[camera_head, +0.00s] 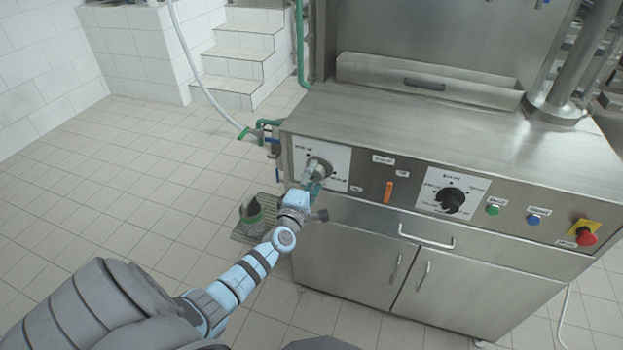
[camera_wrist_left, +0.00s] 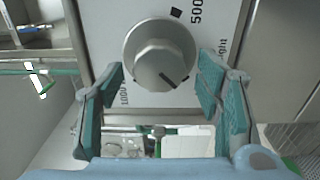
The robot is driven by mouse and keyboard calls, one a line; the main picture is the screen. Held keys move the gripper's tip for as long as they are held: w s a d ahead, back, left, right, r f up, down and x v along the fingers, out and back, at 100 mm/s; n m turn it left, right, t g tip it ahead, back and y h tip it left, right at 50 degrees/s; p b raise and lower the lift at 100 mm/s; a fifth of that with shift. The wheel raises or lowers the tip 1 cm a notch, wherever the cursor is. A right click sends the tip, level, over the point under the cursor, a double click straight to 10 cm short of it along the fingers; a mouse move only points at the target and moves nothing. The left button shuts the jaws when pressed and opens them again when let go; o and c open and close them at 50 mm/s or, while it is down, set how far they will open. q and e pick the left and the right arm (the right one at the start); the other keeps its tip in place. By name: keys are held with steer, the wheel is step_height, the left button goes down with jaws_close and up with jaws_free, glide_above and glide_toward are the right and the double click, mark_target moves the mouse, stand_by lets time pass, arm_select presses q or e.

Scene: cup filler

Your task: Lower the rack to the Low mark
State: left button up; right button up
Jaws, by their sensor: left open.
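My left gripper (camera_head: 313,184) is open in front of a silver-grey knob (camera_head: 319,166) on the left of the machine's front panel. In the left wrist view the open fingers (camera_wrist_left: 160,88) stand on either side of the lower part of this knob (camera_wrist_left: 160,50); contact cannot be told. Its plate reads "500" and "1000", and a dark line marks the knob's lower right. No rack can be made out. My right gripper is not in view.
A black dial (camera_head: 450,199), a green button (camera_head: 492,210), a blue button (camera_head: 533,219) and a red emergency button (camera_head: 586,238) are further right. A cabinet handle (camera_head: 426,236) sticks out below.

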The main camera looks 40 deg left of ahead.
arm_select(q)
steer(key=v, duration=1.2)
